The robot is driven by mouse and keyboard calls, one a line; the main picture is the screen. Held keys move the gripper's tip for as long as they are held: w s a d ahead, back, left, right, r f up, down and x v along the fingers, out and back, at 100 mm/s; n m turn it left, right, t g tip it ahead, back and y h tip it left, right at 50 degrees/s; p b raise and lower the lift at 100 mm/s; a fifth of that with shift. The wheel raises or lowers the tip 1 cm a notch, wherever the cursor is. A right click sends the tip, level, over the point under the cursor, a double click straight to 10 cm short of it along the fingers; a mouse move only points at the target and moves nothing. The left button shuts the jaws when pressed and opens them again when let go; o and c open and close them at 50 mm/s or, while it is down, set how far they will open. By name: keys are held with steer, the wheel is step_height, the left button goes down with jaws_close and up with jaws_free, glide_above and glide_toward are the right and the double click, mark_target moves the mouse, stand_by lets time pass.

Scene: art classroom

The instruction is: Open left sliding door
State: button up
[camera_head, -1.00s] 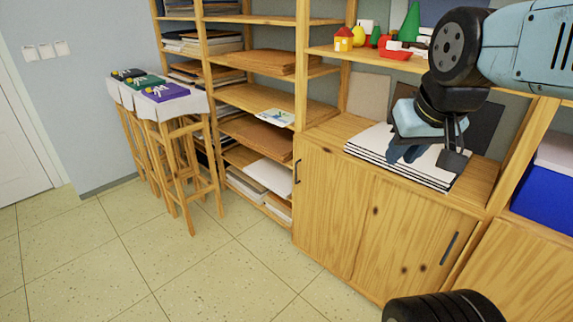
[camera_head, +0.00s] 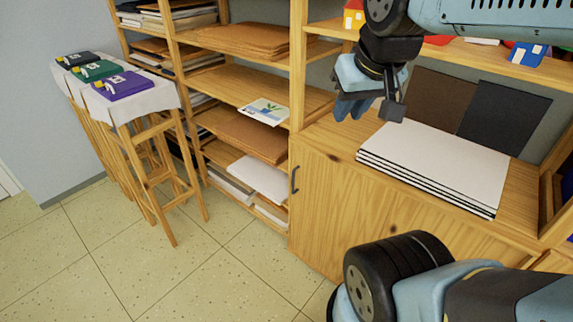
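The left sliding door (camera_head: 335,210) is a light wood panel on the low cabinet, and it looks shut. Its dark upright handle (camera_head: 294,180) is near the door's left edge. My gripper (camera_head: 368,108) points down above the cabinet top, to the right of and higher than the handle, and apart from it. Its two fingers look spread, with nothing seen between them. My arm link hides the lower right of the cabinet front, so the right door is mostly covered.
A stack of white boards (camera_head: 435,165) lies on the cabinet top, with dark panels (camera_head: 505,118) leaning behind. Open shelves (camera_head: 240,88) with boards stand to the left. The tiled floor (camera_head: 220,285) in front is clear.

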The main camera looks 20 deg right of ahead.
steer(key=shift+w+d, duration=0.15)
steer(key=shift+w, duration=0.2)
steer(key=m+g+h, duration=0.1)
steer(key=m, duration=0.3)
glide_above(293, 179)
steer(key=s+a, duration=0.2)
steer(key=s, duration=0.3)
step_height(293, 179, down, 38)
steer(key=f, duration=0.1)
steer(key=shift+h, duration=0.3)
steer(key=shift+x, duration=7.05)
steer(key=shift+d, duration=0.15)
steer(key=shift+c, duration=0.3)
